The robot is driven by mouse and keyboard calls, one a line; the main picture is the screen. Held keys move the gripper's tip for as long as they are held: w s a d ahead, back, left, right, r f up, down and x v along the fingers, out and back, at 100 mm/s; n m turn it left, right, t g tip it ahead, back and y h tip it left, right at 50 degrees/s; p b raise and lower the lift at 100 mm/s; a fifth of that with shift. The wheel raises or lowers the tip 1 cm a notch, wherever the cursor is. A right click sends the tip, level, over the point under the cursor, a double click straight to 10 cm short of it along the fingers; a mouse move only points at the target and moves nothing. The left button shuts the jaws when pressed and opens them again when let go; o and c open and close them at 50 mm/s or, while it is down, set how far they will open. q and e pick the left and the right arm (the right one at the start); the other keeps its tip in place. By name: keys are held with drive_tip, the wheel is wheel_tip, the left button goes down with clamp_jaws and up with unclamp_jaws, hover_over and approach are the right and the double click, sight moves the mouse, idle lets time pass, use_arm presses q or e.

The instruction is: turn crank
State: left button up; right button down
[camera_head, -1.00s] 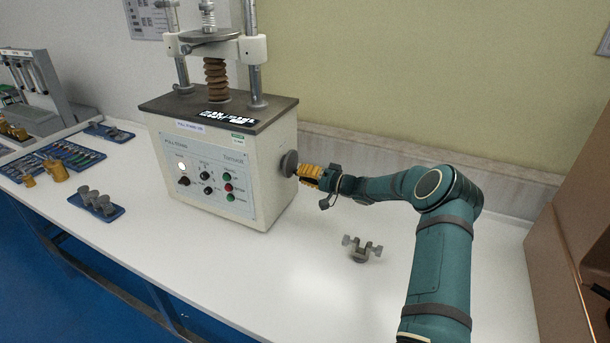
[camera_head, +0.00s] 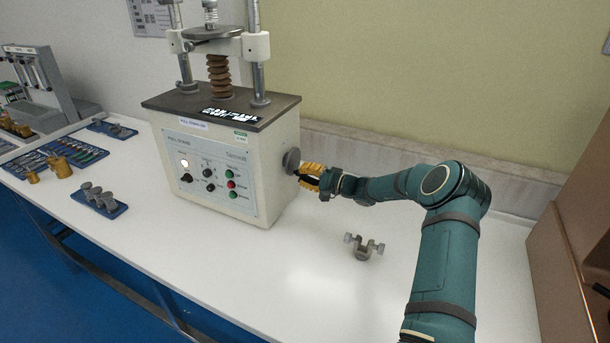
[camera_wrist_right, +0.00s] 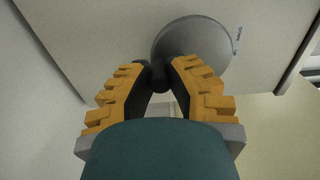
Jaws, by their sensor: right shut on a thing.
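The crank (camera_head: 291,160) is a round grey disc on the right side wall of the cream tester (camera_head: 222,160). In the right wrist view the disc (camera_wrist_right: 208,40) fills the top middle, with a short dark handle (camera_wrist_right: 158,74) in front of it. My right gripper (camera_head: 299,177), with yellow ribbed fingers, reaches the crank from the right. In the wrist view its fingertips (camera_wrist_right: 160,64) close on the dark handle, partly hiding it. My left gripper is in neither view.
A small grey metal clamp piece (camera_head: 363,247) lies on the white table (camera_head: 300,290) below my right forearm. Blue trays with tools (camera_head: 98,202) lie to the left. A brown panel (camera_head: 575,240) stands at the right. The table front centre is clear.

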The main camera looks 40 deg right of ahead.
drive_tip(key=c, duration=0.9)
unclamp_jaws()
drive_tip(key=shift+o, duration=0.2)
drive_tip(key=v, duration=1.2)
